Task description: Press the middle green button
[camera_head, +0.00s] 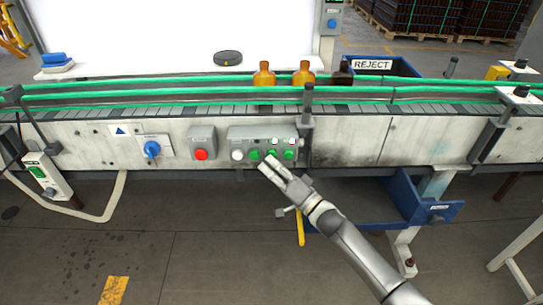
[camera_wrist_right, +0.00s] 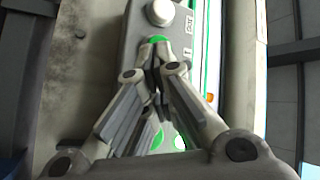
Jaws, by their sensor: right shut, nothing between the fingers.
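A grey control box (camera_head: 262,133) is mounted on the front of the conveyor. Its lower row has a white button (camera_head: 238,155) at the left, then a left green button (camera_head: 254,155), a middle green button (camera_head: 272,154) and a right green button (camera_head: 288,155). My right gripper (camera_head: 267,163) is shut and empty, its tips just below and in front of the left and middle green buttons. In the wrist view a green button (camera_wrist_right: 157,39) shows just beyond the fingertips (camera_wrist_right: 153,48), and the fingers partly hide other green buttons. Contact cannot be told. My left gripper is out of view.
A red button box (camera_head: 202,140) and a blue rotary switch (camera_head: 152,149) sit left of the panel. Amber bottles (camera_head: 264,76) stand on the belt above, behind green rails. A blue reject bin (camera_head: 400,66) is behind. A dark post (camera_head: 307,125) stands right of the panel.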

